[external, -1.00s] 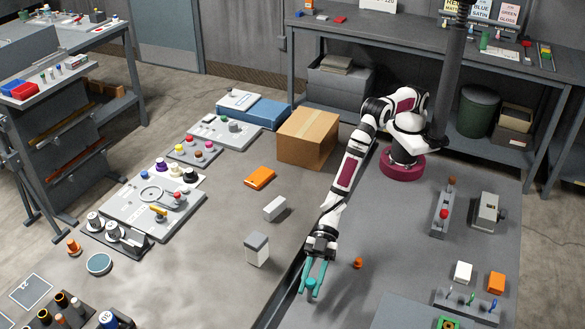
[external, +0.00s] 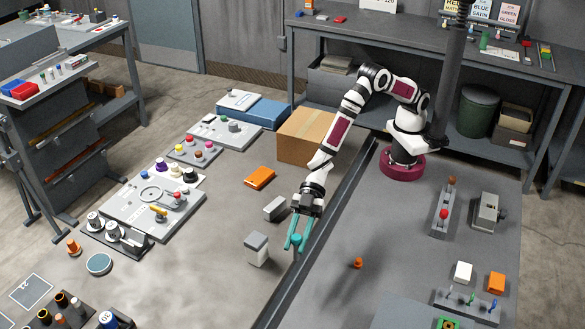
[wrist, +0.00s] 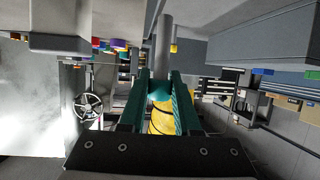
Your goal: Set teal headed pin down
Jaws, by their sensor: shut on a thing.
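My gripper (external: 298,243) is shut on the teal headed pin (external: 297,239), whose head sits between the teal fingers in the external view. In the wrist view the teal head (wrist: 160,91) is between the fingertips, and a grey shaft (wrist: 164,45) runs away from it. Most of the shaft is hard to make out in the external view. The gripper points down over the grey surface, just left of the long dark groove and right of a white and grey block (external: 256,249). I cannot tell whether the pin touches the surface.
A smaller grey block (external: 275,208) and an orange block (external: 259,178) lie nearby to the left. A cardboard box (external: 307,137) stands behind.

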